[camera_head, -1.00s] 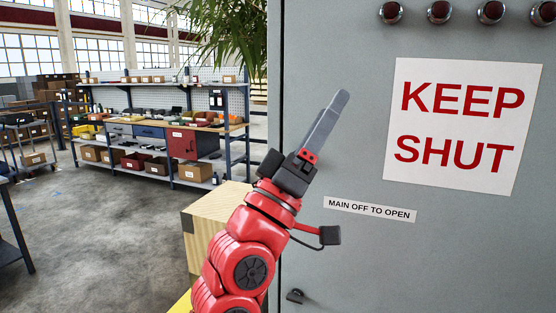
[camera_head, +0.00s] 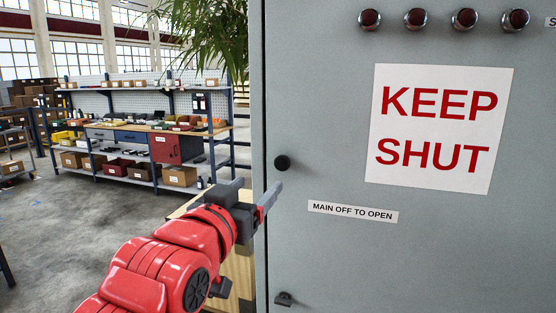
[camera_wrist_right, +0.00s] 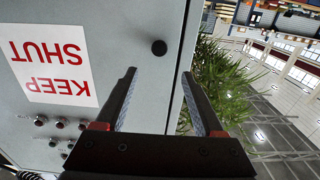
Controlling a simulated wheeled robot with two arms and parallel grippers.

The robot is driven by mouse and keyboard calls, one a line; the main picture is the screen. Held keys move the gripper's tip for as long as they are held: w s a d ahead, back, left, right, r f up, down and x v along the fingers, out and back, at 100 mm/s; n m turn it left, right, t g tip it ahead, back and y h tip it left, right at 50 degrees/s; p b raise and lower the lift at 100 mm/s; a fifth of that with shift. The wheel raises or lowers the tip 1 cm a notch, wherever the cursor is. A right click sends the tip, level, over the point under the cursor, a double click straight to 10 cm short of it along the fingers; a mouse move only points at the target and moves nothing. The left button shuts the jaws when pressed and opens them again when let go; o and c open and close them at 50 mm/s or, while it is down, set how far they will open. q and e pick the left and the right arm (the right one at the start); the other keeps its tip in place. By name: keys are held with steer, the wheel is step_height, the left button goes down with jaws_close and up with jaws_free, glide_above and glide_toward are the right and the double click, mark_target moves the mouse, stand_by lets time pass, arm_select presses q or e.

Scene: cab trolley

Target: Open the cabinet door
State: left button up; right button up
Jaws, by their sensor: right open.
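The grey cabinet door (camera_head: 330,255) fills the right half of the head view and looks closed. A small round black knob (camera_head: 282,162) sits near its left edge. The knob also shows in the right wrist view (camera_wrist_right: 159,47). My right gripper (camera_head: 253,190) is left of and below the knob in the head view, at the cabinet's left edge. In the right wrist view its two fingers (camera_wrist_right: 158,74) are spread and empty, with the knob beyond the gap between their tips, apart from them. My left gripper is not in view.
The cabinet has a "KEEP SHUT" sign (camera_head: 438,128), a "MAIN OFF TO OPEN" label (camera_head: 353,212), a row of red lamps (camera_head: 440,18) and a small black fitting (camera_head: 284,299) low on the left. A wooden block (camera_head: 240,270) stands behind my arm. A workbench (camera_head: 150,130) stands farther back.

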mark_target(281, 163)
steer(key=p+x, duration=0.3)
steer(key=x, duration=0.9)
steer(key=shift+d+r+p, duration=0.1)
steer(key=shift+p, duration=0.25)
steer(key=shift+w+d, duration=0.1)
steer(key=shift+w, duration=0.35)
steer(key=shift+c, duration=0.2)
jaws_close()
